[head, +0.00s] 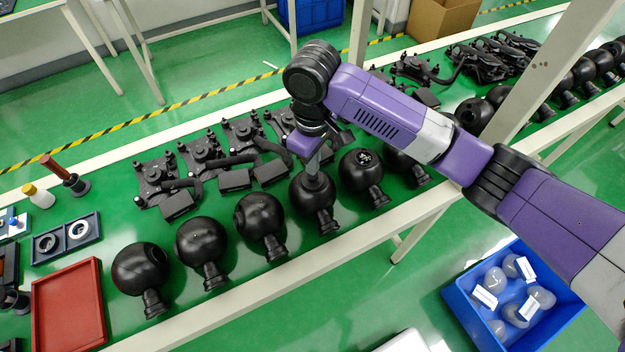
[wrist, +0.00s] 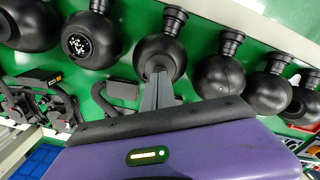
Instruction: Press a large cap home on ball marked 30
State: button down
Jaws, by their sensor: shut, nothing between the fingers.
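My gripper (head: 313,172) points down with its fingers shut and empty. The tips are at the top of a black ball (head: 314,205) in the middle of the row. In the wrist view, the shut fingertips (wrist: 158,73) meet or almost meet this ball (wrist: 158,50); contact is hard to judge. The fingers hide that part of the ball, so I cannot see whether a cap sits there. No number 30 is readable on any ball. A dark two-compartment tray (head: 67,254) at the left holds a dark ring-like part (head: 46,244) and a pale one (head: 79,231).
Neighbouring black balls stand close on both sides, including one with a white pattern (head: 362,170) to the right. Black gimbal frames (head: 205,152) lie behind the row. A red tray (head: 68,308) lies at the left. A blue bin (head: 470,318) stands below the table's front edge.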

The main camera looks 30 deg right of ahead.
jog(key=shift+f+b, duration=0.35)
jog(key=shift+f, duration=0.55)
dwell(0.4)
dwell(0.4)
jog(key=shift+r+p, duration=3.1)
jog(key=shift+r, duration=0.45)
